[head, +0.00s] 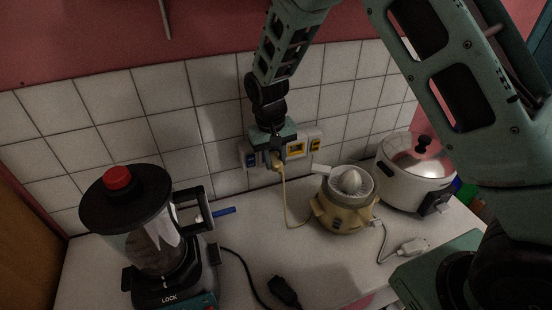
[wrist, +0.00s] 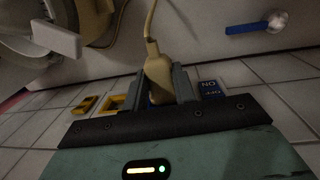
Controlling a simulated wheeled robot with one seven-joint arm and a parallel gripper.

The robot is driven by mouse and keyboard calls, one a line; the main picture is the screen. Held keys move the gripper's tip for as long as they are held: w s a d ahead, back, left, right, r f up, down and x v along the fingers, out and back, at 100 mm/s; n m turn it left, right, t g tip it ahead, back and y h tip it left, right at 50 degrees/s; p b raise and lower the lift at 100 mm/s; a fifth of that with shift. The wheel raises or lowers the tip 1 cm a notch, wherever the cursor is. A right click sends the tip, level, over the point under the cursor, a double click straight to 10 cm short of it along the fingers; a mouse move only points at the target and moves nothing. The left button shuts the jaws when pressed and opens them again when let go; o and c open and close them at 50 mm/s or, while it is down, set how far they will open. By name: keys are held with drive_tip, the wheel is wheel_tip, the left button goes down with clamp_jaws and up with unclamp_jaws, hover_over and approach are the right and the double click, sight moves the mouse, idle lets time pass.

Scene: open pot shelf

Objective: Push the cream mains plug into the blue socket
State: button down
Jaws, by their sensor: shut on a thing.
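The cream mains plug (wrist: 158,78) is held between the two fingers of my gripper (wrist: 159,88), its cord leaving from the back. In the head view my gripper (head: 275,154) is at the wall panel, with the plug (head: 277,163) just showing below it. The blue socket is mostly hidden behind the fingers and plug; a little blue shows between the fingers in the wrist view. A blue ON/OFF switch (wrist: 210,90) sits beside it, also seen in the head view (head: 250,159). I cannot tell whether the plug's pins touch or enter the socket.
A yellow socket (head: 296,149) and yellow switch (head: 315,144) are on the same panel. The cream cord (head: 286,205) hangs toward the yellow juicer (head: 346,200). A rice cooker (head: 414,170), blender (head: 150,240), black plug (head: 284,291) and white plug (head: 412,247) stand or lie on the counter.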

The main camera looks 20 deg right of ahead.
drive_tip(key=shift+w+d+r, duration=0.1)
drive_tip(key=shift+w, duration=0.2)
drive_tip(key=shift+c, duration=2.1)
unclamp_jaws()
drive_tip(key=shift+r, duration=0.1)
